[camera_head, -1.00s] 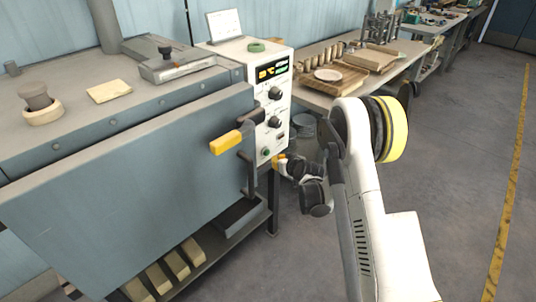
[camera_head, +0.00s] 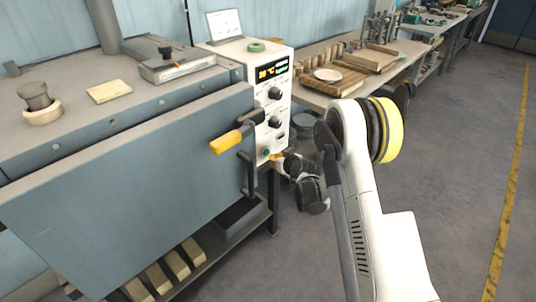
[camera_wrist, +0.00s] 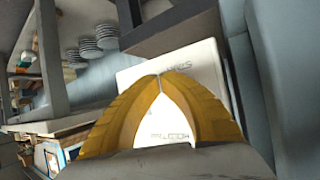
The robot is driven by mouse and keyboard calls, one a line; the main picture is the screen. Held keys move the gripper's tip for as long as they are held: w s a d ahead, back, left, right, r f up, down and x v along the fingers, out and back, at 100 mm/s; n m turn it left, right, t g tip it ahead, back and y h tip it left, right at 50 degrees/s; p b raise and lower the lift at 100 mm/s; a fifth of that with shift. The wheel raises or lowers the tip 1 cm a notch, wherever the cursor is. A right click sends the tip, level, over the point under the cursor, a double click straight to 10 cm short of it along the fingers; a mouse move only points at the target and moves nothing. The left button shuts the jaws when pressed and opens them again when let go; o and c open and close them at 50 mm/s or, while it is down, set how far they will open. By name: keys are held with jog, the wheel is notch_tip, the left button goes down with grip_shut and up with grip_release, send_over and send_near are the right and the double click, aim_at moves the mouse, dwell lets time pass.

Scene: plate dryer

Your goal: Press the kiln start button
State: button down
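The kiln's white control panel (camera_head: 280,115) stands to the right of the grey kiln door (camera_head: 130,190). A small green button (camera_head: 265,153) sits low on the panel. My gripper (camera_head: 273,157) is at the panel's lower edge, with its fingertips right beside the button; I cannot tell whether they touch it. In the wrist view my gripper's yellow fingers (camera_wrist: 160,77) meet at the tips, with nothing seen between them. The white panel (camera_wrist: 140,72) lies behind them with partly covered lettering. The button is not visible in the wrist view.
The door's yellow handle (camera_head: 226,142) and dark bracket stick out just left of my gripper. Knobs (camera_head: 275,93) and a lit display (camera_head: 272,71) are above. A workbench (camera_head: 318,93) with boards stands behind right. Stacked plates (camera_wrist: 90,48) show in the wrist view. Floor at right is clear.

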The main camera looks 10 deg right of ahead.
dwell(0.7)
jog(key=shift+w+a, duration=0.25)
jog(key=shift+w, duration=0.1)
jog(key=shift+w+a, duration=0.3)
jog(key=shift+w, duration=0.15)
dwell(0.7)
jog(key=shift+s, duration=0.1)
jog(key=shift+s+d, duration=0.55)
jog(key=shift+s, duration=0.15)
jog(key=s+d, duration=0.1)
jog(key=s, duration=0.1)
jog(key=s+d, duration=0.2)
dwell(0.6)
dwell(0.5)
